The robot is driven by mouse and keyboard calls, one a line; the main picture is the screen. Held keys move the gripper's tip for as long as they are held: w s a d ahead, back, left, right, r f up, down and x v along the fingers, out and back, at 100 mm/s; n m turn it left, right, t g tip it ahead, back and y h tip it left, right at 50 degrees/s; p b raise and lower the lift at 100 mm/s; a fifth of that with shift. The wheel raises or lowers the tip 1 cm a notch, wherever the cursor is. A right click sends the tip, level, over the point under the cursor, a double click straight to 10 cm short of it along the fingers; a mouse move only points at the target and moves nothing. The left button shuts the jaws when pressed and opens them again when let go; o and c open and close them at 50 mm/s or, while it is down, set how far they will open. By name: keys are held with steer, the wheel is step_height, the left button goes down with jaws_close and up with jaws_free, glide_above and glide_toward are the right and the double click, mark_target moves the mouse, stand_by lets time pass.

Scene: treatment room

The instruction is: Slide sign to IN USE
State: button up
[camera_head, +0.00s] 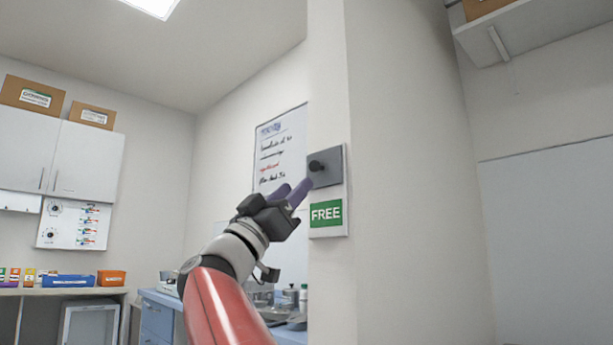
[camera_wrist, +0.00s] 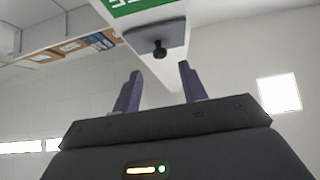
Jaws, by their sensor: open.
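The sign is mounted on the narrow end face of a white wall, right of centre in the head view. Its green field (camera_head: 326,214) reads FREE. Above it is a grey slide plate (camera_head: 334,174) with a dark round knob (camera_head: 316,165). My gripper (camera_head: 295,188) is open, its purple fingers pointing up toward the knob from the lower left. In the wrist view the knob (camera_wrist: 160,49) lies beyond the fingertips (camera_wrist: 160,68), in line with the gap between them. A gap between knob and fingers cannot be judged exactly. No IN USE text is visible.
A whiteboard (camera_head: 280,150) hangs on the wall behind the sign. A blue counter (camera_head: 160,315) with a sink and bottles stands below left. Cabinets (camera_head: 75,157) and a shelf with coloured bins (camera_head: 68,281) are at the far left. The wall right of the sign is bare.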

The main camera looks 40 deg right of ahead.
mark_target(312, 168)
steer(key=p+x, duration=0.2)
steer(key=x, duration=0.5)
steer(key=shift+c, duration=0.4)
steer(key=shift+t, duration=0.3)
jaws_close()
